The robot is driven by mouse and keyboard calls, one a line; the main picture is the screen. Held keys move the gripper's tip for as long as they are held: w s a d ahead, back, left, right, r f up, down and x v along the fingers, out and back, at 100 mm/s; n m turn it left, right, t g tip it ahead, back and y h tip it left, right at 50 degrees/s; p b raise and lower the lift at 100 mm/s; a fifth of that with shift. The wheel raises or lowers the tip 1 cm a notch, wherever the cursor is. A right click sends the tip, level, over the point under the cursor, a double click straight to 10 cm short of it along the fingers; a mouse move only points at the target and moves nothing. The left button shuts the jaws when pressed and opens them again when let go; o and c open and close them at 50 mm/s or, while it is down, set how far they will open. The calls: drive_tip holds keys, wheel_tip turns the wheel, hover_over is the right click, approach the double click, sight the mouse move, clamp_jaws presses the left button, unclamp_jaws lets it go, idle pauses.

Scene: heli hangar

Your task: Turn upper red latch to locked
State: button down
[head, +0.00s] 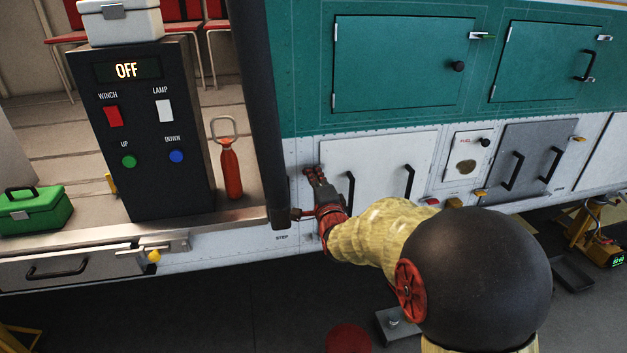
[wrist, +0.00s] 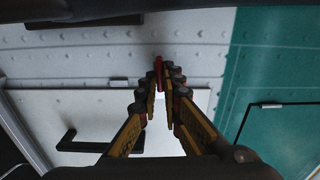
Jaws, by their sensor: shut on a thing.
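My gripper (head: 314,174) is at the upper left edge of the white two-handled panel (head: 385,150) in the head view. In the wrist view my gripper (wrist: 161,82) has its fingertips closed around a small red latch (wrist: 158,66), just beyond the edge of the white panel. The fingers hide part of the latch, and in the head view it cannot be told apart from the fingertips. Its exact turn angle is hard to read.
Black handles (head: 409,181) stand out from the white panel. A grey two-handled door (head: 537,150) is farther right, and teal doors (head: 402,65) are above. A dark post (head: 262,110) and a control box (head: 145,130) stand to the left.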

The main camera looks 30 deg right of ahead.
drive_tip(key=shift+m, duration=0.3)
idle(0.4)
drive_tip(key=c, duration=2.1)
unclamp_jaws()
drive_tip(key=shift+o, duration=0.6)
drive_tip(key=shift+s, duration=0.1)
drive_tip(key=v, duration=1.1)
drive_tip(key=shift+s, duration=0.35)
drive_tip(key=shift+a, duration=0.15)
